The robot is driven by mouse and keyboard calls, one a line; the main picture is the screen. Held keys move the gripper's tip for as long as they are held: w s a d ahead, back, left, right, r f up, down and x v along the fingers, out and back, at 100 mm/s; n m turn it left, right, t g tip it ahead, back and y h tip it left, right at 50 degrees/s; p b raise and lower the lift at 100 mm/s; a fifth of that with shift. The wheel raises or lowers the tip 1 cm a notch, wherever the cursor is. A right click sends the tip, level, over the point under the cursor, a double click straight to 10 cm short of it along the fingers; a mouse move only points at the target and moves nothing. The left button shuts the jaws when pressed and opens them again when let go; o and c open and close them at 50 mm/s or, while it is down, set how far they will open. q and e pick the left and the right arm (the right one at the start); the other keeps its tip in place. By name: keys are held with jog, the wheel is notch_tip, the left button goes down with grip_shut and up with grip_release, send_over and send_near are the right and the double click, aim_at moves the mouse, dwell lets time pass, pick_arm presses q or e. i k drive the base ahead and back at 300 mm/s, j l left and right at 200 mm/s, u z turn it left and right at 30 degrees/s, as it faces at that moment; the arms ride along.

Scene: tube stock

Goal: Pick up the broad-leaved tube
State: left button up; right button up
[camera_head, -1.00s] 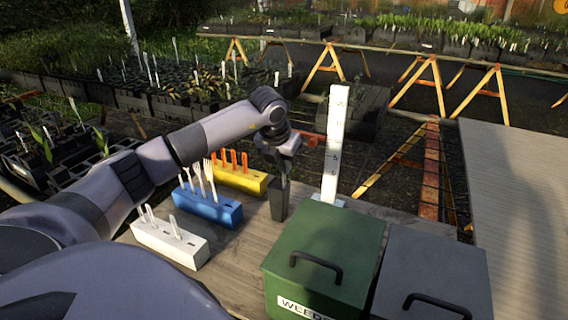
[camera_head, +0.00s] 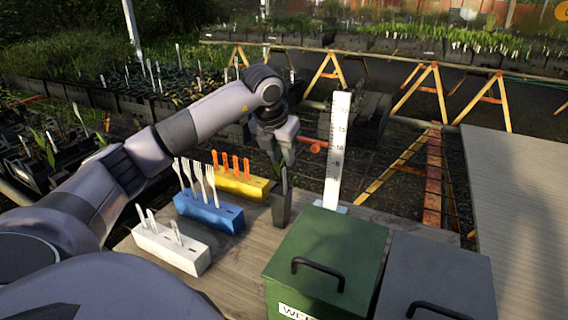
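A dark, narrow tube pot (camera_head: 281,208) stands upright on the wooden bench, left of the green box. My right gripper is not in view.
White (camera_head: 172,249), blue (camera_head: 208,213) and yellow (camera_head: 239,186) blocks holding labels stand left of the tube. A white height gauge (camera_head: 337,150) stands right behind it. Green (camera_head: 325,248) and grey (camera_head: 434,270) lidded boxes fill the front right.

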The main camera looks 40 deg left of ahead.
aim_at(280, 204)
jog(key=k, duration=1)
